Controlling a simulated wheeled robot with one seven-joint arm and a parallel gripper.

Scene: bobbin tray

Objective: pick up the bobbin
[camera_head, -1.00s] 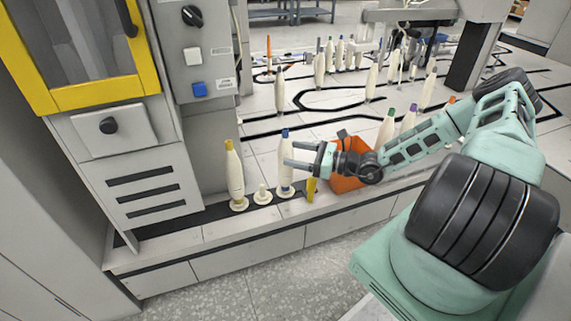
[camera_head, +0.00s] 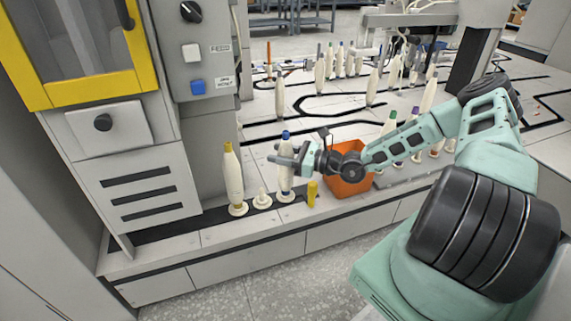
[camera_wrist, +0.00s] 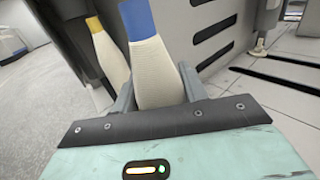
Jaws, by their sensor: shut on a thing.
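The bobbin (camera_head: 286,178) is cream with a blue top. It stands upright over a white base on the dark strip along the bench's front. My gripper (camera_head: 284,160) reaches it from the right and is shut on its upper part. In the wrist view the blue-topped bobbin (camera_wrist: 155,70) sits between my two fingers, leaning a little in the picture. Whether its bottom still touches the base cannot be told.
A yellow-topped bobbin (camera_head: 233,178) stands to the left, with an empty white peg (camera_head: 262,199) between. A small yellow cylinder (camera_head: 312,193) and an orange bin (camera_head: 350,184) are to the right. A grey machine cabinet (camera_head: 135,170) stands at left. Several more bobbins stand behind.

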